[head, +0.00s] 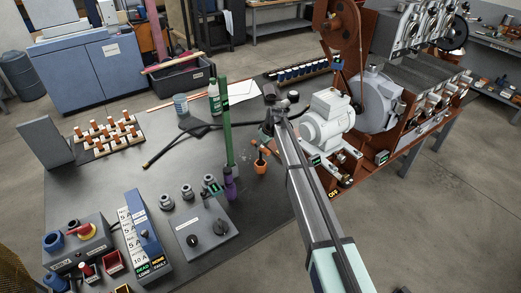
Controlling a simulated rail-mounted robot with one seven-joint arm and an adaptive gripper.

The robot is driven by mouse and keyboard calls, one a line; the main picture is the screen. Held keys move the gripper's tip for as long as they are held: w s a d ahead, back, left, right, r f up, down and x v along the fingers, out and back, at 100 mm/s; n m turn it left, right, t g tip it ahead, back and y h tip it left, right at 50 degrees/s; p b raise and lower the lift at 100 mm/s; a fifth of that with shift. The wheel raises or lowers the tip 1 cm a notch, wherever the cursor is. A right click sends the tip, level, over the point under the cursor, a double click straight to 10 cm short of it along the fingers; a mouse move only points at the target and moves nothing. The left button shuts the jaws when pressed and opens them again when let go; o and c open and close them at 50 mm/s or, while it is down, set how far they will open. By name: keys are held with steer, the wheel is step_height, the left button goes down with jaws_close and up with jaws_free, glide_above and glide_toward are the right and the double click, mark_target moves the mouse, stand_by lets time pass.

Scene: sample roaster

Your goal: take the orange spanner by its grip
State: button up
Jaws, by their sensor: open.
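A small orange item (261,166) with a thin dark and orange piece rising from it stands on the dark bench, just left of my arm. It may be the orange spanner standing in a cup; at this size I cannot tell its grip from the rest. My arm reaches in from the bottom right, and my gripper (281,97) is at its far end, above and beyond the orange item. The gripper is open and apart from that item. Its fingers are small and partly hidden by the arm.
A tall green post (226,130) and a purple bottle (230,187) stand left of the orange item. A white motor (329,118) on the rust-brown machine stands close to the arm's right. A control box (203,230) is at the front.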

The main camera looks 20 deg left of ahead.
steer(key=shift+p+x, duration=0.3)
steer(key=shift+x, duration=0.95)
jaws_close()
steer(key=shift+r, duration=0.15)
